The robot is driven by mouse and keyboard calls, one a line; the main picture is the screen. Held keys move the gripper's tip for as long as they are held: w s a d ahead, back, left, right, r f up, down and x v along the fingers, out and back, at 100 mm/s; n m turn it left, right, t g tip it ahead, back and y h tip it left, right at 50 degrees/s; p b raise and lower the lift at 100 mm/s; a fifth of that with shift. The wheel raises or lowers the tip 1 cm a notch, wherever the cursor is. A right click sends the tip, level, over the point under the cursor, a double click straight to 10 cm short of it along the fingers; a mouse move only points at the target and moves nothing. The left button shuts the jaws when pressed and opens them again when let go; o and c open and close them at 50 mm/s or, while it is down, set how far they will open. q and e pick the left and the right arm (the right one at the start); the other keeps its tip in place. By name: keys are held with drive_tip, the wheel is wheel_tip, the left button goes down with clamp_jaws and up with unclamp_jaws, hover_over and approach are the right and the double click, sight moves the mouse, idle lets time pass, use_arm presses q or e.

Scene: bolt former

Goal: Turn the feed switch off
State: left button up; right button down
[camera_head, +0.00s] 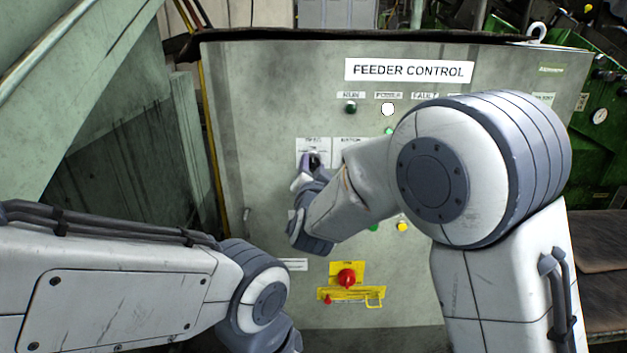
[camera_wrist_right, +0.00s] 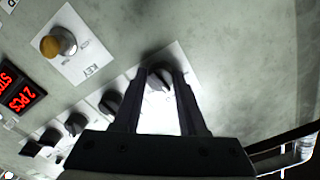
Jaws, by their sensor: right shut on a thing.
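The feed switch is a small dark rotary knob on a white label plate (camera_head: 313,146) on the grey feeder control panel (camera_head: 270,95). My right gripper (camera_head: 312,163) is at this plate, and its hand and forearm hide part of the panel. In the right wrist view the dark knob (camera_wrist_right: 159,77) sits between the two fingertips of my right gripper (camera_wrist_right: 160,82), which are shut on it. The knob's pointer direction is hard to read. My left arm comes in at the lower left, with its gripper outside the picture.
A red emergency button (camera_head: 346,278) on a yellow plate sits low on the panel. The wrist view shows a yellow-topped key switch (camera_wrist_right: 58,43), a red digital display (camera_wrist_right: 20,92) and several dark knobs (camera_wrist_right: 76,124).

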drive_tip(key=shift+m+b, duration=0.8)
drive_tip(key=shift+c, duration=2.3)
unclamp_jaws()
drive_tip(key=s+b, duration=0.1)
drive_tip(key=s, duration=0.9)
drive_tip(key=shift+s+d, duration=0.2)
drive_tip(key=shift+s, duration=0.05)
